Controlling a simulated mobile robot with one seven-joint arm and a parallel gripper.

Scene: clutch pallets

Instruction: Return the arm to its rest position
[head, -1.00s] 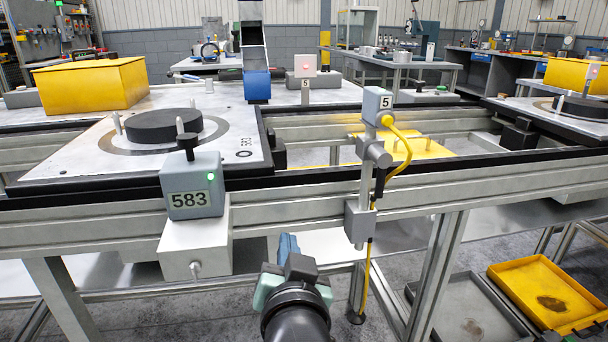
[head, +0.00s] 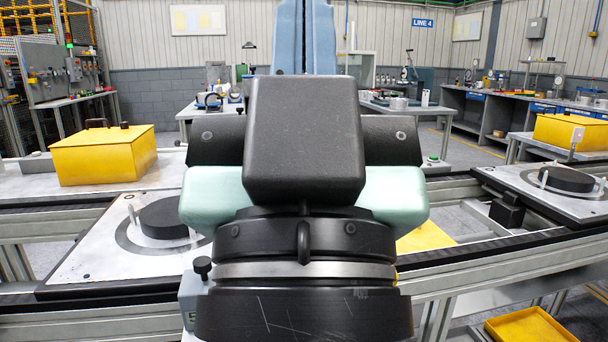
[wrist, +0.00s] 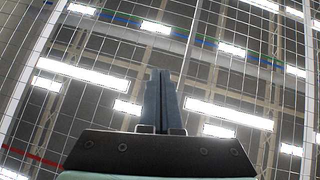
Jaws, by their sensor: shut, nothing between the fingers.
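My gripper (head: 305,36) points straight up at the top of the head view, its two blue fingers side by side and their tips cut off by the frame. My dark wrist and pale green housing fill the middle of that view. In the wrist view my gripper (wrist: 160,78) is shut, with the fingers together and nothing between them. Behind it is only the ceiling with its lights.
My arm hides the middle of the conveyor. A pallet with a black disc (head: 166,218) lies at the left, near a yellow box (head: 103,154). Another pallet with a disc (head: 567,179) lies at the right. A yellow tray (head: 530,328) sits low at the right.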

